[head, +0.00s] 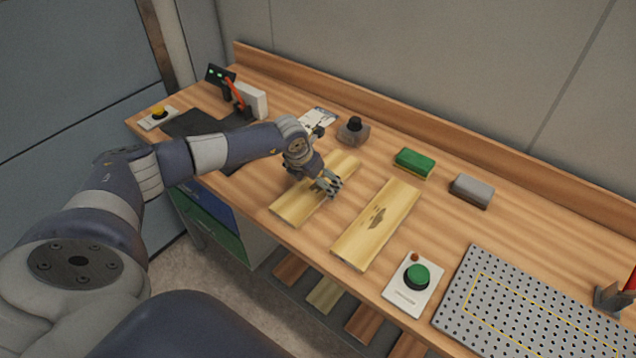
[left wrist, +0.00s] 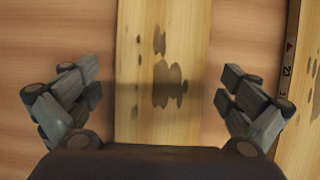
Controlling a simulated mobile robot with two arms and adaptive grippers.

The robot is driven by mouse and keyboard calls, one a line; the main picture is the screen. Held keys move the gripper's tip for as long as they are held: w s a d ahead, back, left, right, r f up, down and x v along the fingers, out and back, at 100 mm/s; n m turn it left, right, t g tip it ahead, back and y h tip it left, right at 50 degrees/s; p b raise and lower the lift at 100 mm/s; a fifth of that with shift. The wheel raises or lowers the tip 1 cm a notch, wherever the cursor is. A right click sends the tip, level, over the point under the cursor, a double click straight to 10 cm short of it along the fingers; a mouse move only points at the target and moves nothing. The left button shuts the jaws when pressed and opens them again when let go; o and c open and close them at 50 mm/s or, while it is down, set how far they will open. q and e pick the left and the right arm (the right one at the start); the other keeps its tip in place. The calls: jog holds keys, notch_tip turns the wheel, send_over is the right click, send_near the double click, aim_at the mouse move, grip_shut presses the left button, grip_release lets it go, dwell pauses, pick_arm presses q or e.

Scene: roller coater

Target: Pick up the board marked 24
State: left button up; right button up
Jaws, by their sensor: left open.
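Two pale yellow boards lie on the wooden bench. My left gripper (head: 329,186) is open above the left board (head: 294,204). In the left wrist view the fingers (left wrist: 160,98) stand on either side of a pale board (left wrist: 160,45) with dark stains, apart from its edges. No number can be read on this board. The other board (head: 392,205) lies to its right and has a dark patch in its middle. In the left wrist view, the board at the right (left wrist: 305,125) has an edge label that reads 23. No 24 can be read. My right gripper is not in view.
A green button box (head: 417,277) and a perforated grey plate (head: 520,310) lie to the right. A green block (head: 414,162), a grey block (head: 472,190) and a dark knob (head: 354,131) stand behind the boards. Several boards sit below the bench.

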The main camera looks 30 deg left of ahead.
pick_arm(q)
jog(key=c, duration=1.2)
jog(key=shift+c, duration=0.2)
jog(key=shift+r, duration=0.15)
